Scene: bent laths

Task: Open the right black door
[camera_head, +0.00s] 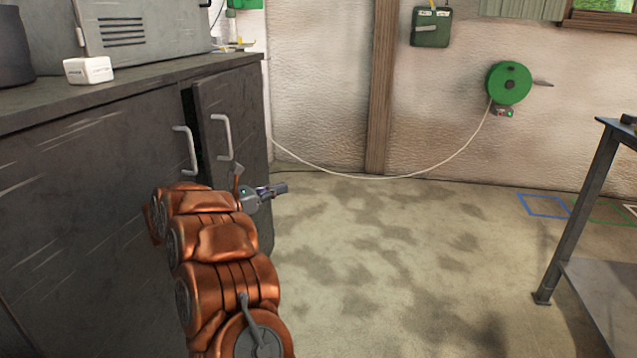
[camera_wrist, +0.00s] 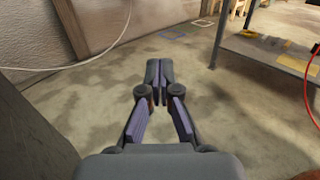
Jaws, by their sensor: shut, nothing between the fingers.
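The right black door (camera_head: 250,105) of the dark cabinet stands slightly ajar, with a narrow dark gap along its left edge. Its pale bar handle (camera_head: 229,138) is upright near that edge. The left black door (camera_head: 90,160) looks shut and has a similar handle (camera_head: 192,150). My gripper (camera_head: 280,188) is in front of the right door, below and to the right of its handle, and points right, away from the handle. In the wrist view my gripper (camera_wrist: 159,75) has its fingertips together and empty over the floor. My arm hides the lower part of the doors.
A dark surface (camera_wrist: 30,140) is close on the left in the wrist view. A metal table (camera_head: 580,210) stands at the right. A white cable (camera_head: 400,176) hangs from a green reel (camera_head: 508,83) on the wall. The floor (camera_head: 400,260) between cabinet and table is clear.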

